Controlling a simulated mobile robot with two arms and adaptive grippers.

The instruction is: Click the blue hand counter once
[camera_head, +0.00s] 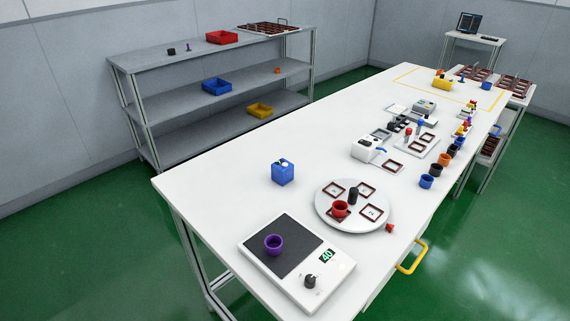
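A small blue box-shaped device (282,175), which looks like the hand counter, stands upright on the left part of the white table (215,185). A small light-coloured part and a dark spot show on its top; any reading on it is too small to make out. Nothing touches it. Neither of my grippers is in view.
A scale (325,274) with a purple pot (273,244) stands in front of the counter and reads 40. The table around the counter is clear. A grey shelf (190,97) stands behind.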

